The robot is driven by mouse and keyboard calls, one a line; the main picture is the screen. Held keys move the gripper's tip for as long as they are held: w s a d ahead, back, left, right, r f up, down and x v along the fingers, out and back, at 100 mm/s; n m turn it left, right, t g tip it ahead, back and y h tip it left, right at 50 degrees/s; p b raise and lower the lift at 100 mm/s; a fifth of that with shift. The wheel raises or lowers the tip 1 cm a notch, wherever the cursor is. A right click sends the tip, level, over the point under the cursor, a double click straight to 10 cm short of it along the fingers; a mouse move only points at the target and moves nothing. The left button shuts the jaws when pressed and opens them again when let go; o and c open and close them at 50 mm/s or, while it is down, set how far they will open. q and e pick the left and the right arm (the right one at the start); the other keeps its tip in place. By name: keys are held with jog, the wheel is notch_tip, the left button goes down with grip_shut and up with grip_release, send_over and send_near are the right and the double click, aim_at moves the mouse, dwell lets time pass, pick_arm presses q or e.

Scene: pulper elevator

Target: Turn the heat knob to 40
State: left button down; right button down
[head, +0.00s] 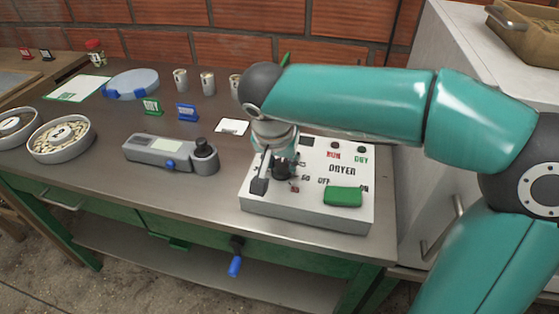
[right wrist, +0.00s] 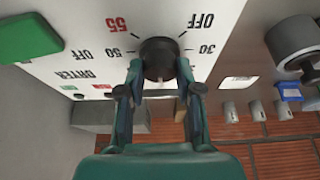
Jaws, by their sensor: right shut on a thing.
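The white dryer control box (head: 300,214) stands at the right end of the bench. Its black heat knob (right wrist: 158,58) sits between the fingers of my right gripper (right wrist: 160,73) in the right wrist view, where the panel appears upside down. The fingers are shut on the knob from both sides. Marks OFF, 30, 50 and a red 55 are printed around it; the knob's pointer cannot be made out. In the head view my right gripper (head: 270,174) comes down onto the box's left part and partly hides the knob. My left gripper is out of view.
A green switch (head: 342,196) is on the box's front right. A grey meter (head: 170,154) lies left of the box, and a white card (head: 232,126) behind. Several metal cups (head: 207,82) stand at the back. A blue-handled lever (head: 235,262) hangs at the bench front.

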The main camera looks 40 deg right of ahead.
jog(key=c, duration=0.8)
grip_release()
jog(key=shift+s, duration=0.1)
jog(key=shift+a+r, duration=0.2)
jog(key=shift+r, duration=0.25)
jog(key=v, duration=1.1)
jog(key=shift+d, duration=0.1)
